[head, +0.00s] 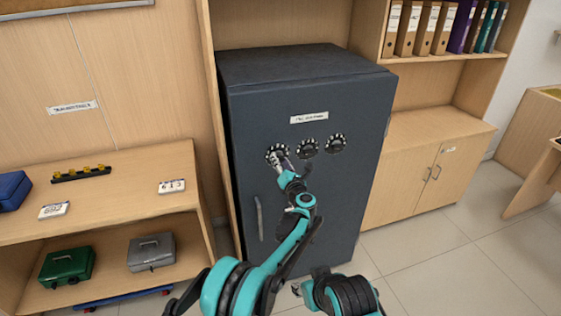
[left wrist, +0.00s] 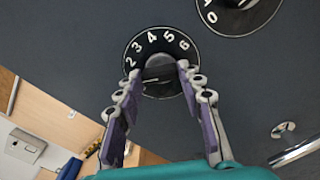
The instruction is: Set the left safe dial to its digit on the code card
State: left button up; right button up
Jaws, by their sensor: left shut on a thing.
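The left safe dial (head: 275,151) is a black round dial with white digits, leftmost of three on the dark safe door. In the left wrist view, this dial (left wrist: 152,45) shows 2, 3, 4, 5 and 6 along its upper arc. My left gripper (head: 281,157) is at it; its fingers (left wrist: 158,78) are shut on the knob, one on each side. The knob's mark is too unclear to read. Two number cards lie on the left shelf: one (head: 172,186) seems to read 613, another (head: 54,210) seems to read 892. My right gripper is not clearly visible.
The middle dial (head: 308,147) and right dial (head: 336,144) sit close beside the left one. The safe's handle (head: 259,218) is below. Green (head: 66,265) and grey (head: 152,251) cash boxes stand on the lower shelf. Floor to the right is clear.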

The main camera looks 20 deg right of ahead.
pick_arm(q)
jog(key=m, duration=0.4)
jog(key=shift+m, duration=0.3)
jog(key=m, duration=0.3)
jog(key=shift+m+p, duration=0.3)
jog(key=shift+p, duration=0.05)
jog(key=m, duration=0.4)
jog(key=shift+d+m, duration=0.1)
jog(key=shift+m, duration=0.2)
jog(key=m, duration=0.3)
jog(key=shift+m, duration=0.3)
jog(key=m, duration=0.6)
jog(key=shift+d, duration=0.1)
jog(key=m, duration=0.6)
jog(key=shift+f, duration=0.1)
jog(key=shift+m, duration=0.4)
jog(key=o, duration=1.2)
jog(key=shift+p, duration=0.3)
jog(key=shift+c, duration=0.2)
